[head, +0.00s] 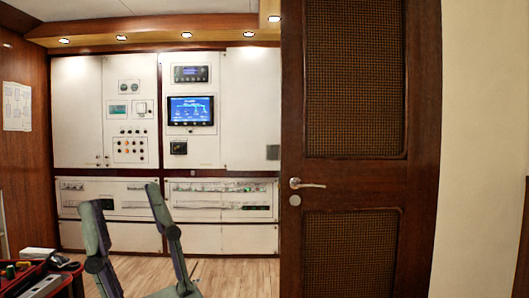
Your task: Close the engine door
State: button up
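A dark brown wooden door (355,181) with two woven mesh panels stands at the right of the head view. It has a silver lever handle (306,184) near its left edge and a round lock plate (295,200) below. The view does not show whether this is the engine door, nor whether it is latched. My gripper (130,211) is at the lower left, fingers pointing up and spread apart. It is open and empty, to the left of the handle and lower in the picture. My gripper's base is cut off by the bottom edge.
White breaker panels (225,150) with a blue screen (191,110) cover the back wall. A red toolbox (38,282) with tools and a white box (38,253) are at the lower left. Wooden floor (235,275) shows clear between my gripper and the door.

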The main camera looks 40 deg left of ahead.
aim_at(253, 74)
jog(key=i+j+u, duration=0.25)
jog(key=j+u, duration=0.15)
jog(key=i+j+u, duration=0.6)
jog(key=u, duration=0.15)
jog(key=i+j+u, duration=0.1)
jog(key=i+u, duration=0.5)
jog(key=i, duration=1.35)
jog(key=i+j+z, duration=0.1)
jog(key=i+z, duration=0.2)
jog(key=i+j+z, duration=0.3)
jog(key=i, duration=0.2)
jog(key=i+j+z, duration=0.15)
jog(key=i+z, duration=0.15)
jog(key=i+j+z, duration=0.45)
jog(key=z, duration=0.15)
jog(key=i+j+z, duration=0.3)
jog(key=j+z, duration=0.3)
jog(key=i+j+z, duration=0.15)
jog(key=j+z, duration=0.15)
jog(key=j, duration=0.15)
jog(key=j+z, duration=0.25)
jog(key=j, duration=0.15)
jog(key=i, duration=0.05)
